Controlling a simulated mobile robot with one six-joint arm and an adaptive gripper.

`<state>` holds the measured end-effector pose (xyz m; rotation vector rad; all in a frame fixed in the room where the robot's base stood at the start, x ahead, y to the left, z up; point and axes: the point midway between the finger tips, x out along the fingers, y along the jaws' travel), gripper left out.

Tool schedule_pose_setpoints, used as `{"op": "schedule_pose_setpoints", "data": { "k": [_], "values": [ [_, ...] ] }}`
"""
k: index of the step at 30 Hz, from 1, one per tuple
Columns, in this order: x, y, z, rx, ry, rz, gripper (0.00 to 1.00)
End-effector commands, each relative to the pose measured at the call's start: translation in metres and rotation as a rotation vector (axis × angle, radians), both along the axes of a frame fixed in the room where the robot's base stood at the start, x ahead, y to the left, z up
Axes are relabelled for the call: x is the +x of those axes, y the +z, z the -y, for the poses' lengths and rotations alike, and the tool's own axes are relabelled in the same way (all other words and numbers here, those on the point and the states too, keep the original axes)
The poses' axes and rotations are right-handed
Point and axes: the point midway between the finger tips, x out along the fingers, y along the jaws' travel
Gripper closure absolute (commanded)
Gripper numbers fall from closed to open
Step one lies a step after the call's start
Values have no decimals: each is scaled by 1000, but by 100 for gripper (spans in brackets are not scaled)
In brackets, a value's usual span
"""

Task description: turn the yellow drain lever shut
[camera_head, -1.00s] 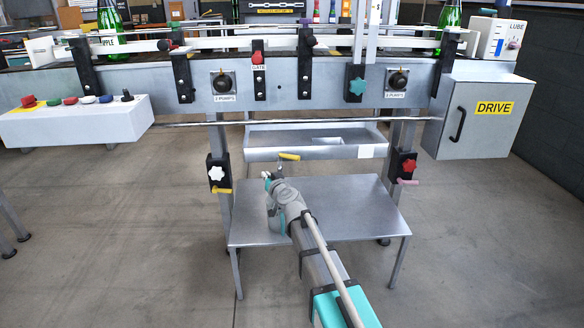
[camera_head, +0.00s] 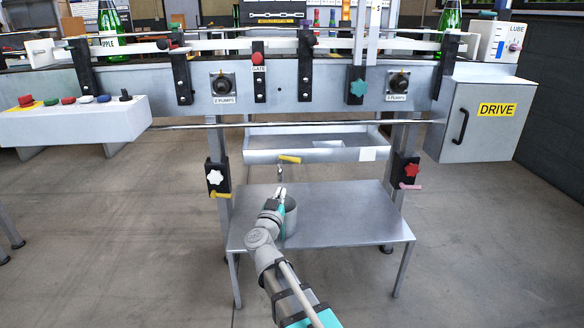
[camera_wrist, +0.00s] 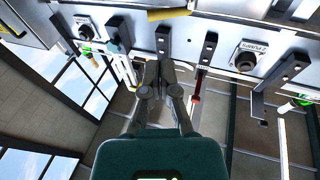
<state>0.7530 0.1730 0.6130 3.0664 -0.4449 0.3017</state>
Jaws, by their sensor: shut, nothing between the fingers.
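The yellow drain lever (camera_head: 289,159) sticks out to the right, nearly level, at the front underside of the drip tray. A small metal spout (camera_head: 281,172) hangs below its left end. My gripper (camera_head: 281,189) is shut and empty, just below the spout and lever in the head view, over the low steel table. I cannot tell the exact gap in depth. In the wrist view a yellow bar, apparently the lever (camera_wrist: 168,14), crosses the top edge beyond my shut fingertips (camera_wrist: 160,64), apart from them.
The steel drip tray (camera_head: 320,154) hangs under the conveyor frame. A grey pot (camera_head: 291,219) stands on the low steel table (camera_head: 345,215), partly behind my arm. Posts with a white knob (camera_head: 215,177) and a red knob (camera_head: 411,170) flank it. The table's right side is clear.

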Motion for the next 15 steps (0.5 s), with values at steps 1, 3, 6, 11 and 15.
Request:
{"op": "schedule_pose_setpoints", "data": {
  "k": [1,3,6,11,15],
  "values": [
    [0,0,0,0,-1,0,100],
    [0,0,0,0,-1,0,100],
    [0,0,0,0,0,0,100],
    [2,1,0,0,0,0,100],
    [7,2,1,0,0,0,100]
  ]
}}
